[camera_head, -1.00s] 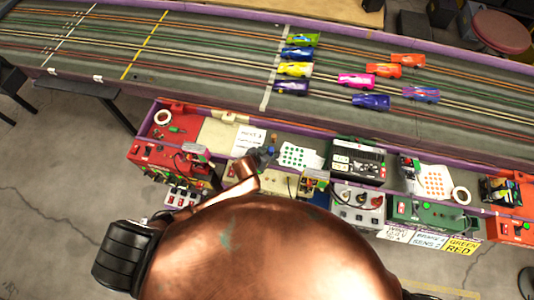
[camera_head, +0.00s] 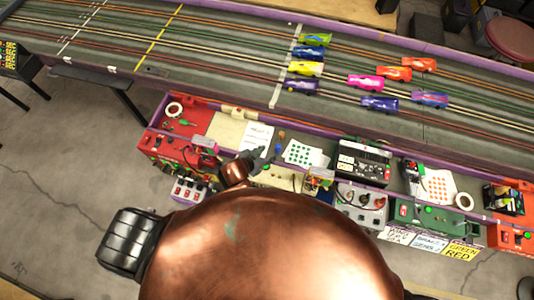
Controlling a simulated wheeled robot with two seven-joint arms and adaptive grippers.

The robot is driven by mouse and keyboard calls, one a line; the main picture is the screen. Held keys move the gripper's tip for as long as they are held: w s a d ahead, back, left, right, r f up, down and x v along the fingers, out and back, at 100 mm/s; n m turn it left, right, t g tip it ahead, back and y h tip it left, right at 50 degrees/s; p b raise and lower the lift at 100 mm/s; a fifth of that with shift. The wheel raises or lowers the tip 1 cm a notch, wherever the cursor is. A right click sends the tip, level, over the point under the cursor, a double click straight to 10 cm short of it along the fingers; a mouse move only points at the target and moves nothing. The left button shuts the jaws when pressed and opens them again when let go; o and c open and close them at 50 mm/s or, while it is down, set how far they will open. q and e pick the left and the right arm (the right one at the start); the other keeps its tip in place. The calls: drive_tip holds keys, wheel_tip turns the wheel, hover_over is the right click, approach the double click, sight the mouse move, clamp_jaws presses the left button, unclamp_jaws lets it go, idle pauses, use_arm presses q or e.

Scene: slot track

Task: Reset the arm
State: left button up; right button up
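My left gripper (camera_head: 264,155) is small and dark at the end of the copper forearm. It hangs over the control bench in front of the track, close to a white paper sheet (camera_head: 258,135). Its fingers look spread, and I see nothing held between them. My large copper body part covers the lower middle of the view and hides most of the arm. My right gripper is not in view.
The slot track (camera_head: 200,60) runs across the back with several toy cars, including a yellow car (camera_head: 305,69) and a pink car (camera_head: 366,82). The bench holds a black control box (camera_head: 362,160), a green-dotted sheet (camera_head: 303,153) and a tape roll (camera_head: 175,109). Open floor lies at left.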

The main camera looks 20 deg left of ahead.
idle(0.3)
use_arm(q)
drive_tip(key=s+a+n+y, duration=0.1)
drive_tip(key=s+a, duration=0.2)
drive_tip(key=a, duration=0.1)
drive_tip(key=s+a+r+n+g, duration=0.1)
drive_tip(key=s+a, duration=0.3)
drive_tip(key=s+a+r+g+y, duration=0.1)
drive_tip(key=s+a, duration=0.2)
drive_tip(key=a, duration=0.1)
drive_tip(key=shift+s+r+n+y, duration=0.1)
drive_tip(key=shift+s+n+y, duration=0.2)
drive_tip(key=shift+s+n, duration=0.1)
drive_tip(key=s+a+r+n+g+y, duration=0.1)
drive_tip(key=s+a+g, duration=0.1)
drive_tip(key=s+a, duration=0.4)
drive_tip(key=s+a+g, duration=0.1)
drive_tip(key=s+a, duration=0.2)
drive_tip(key=s, duration=0.5)
wheel_tip(320, 180, down, 30)
drive_tip(key=s+d+g, duration=0.1)
drive_tip(key=s+d, duration=0.1)
drive_tip(key=s+f+m+g, duration=0.1)
drive_tip(key=s+f, duration=1.5)
drive_tip(key=s, duration=0.2)
drive_tip(key=shift+s+a+f, duration=0.25)
drive_tip(key=shift+s+f, duration=0.05)
drive_tip(key=shift+s, duration=0.1)
drive_tip(key=shift+c, duration=0.4)
